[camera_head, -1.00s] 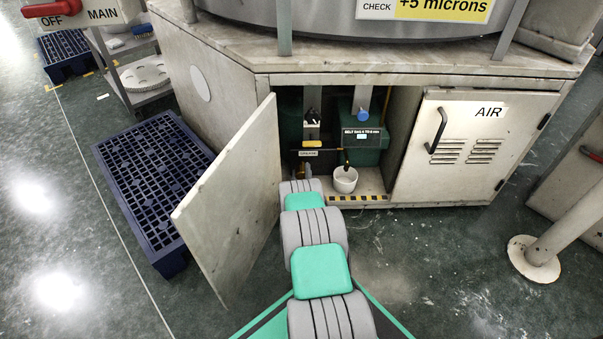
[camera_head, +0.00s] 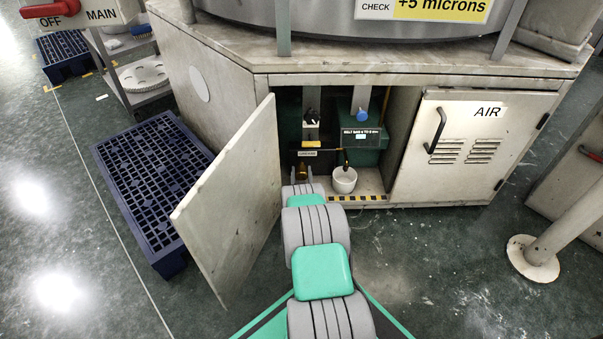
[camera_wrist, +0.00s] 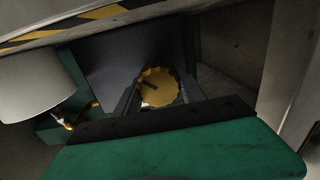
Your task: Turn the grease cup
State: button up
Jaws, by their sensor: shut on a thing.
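The grease cup (camera_wrist: 158,87) is a yellow, scalloped round cap with a dark mark across its face, in the middle of the wrist view. My gripper (camera_wrist: 157,98) has one dark finger on each side of the cap and is shut on it. In the head view, a small brass-coloured piece (camera_head: 302,170), apparently the cup, shows just beyond the end of my arm inside the open cabinet. My fingers are mostly hidden there by the arm.
An open door panel (camera_head: 235,200) stands left of my arm. A white pot (camera_head: 344,180) sits right of the cup, behind a striped sill (camera_head: 358,198). The closed AIR door (camera_head: 470,150) is further right. A blue pallet (camera_head: 150,185) lies on the left floor.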

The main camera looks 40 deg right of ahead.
aim_at(301, 176)
dwell(0.4)
jog(key=o, duration=1.4)
jog(key=shift+c, duration=0.2)
jog(key=p+v, duration=0.4)
jog(key=v, duration=0.3)
jog(key=shift+s+a+r, duration=0.1)
jog(key=shift+s+a, duration=0.15)
jog(key=shift+s, duration=0.1)
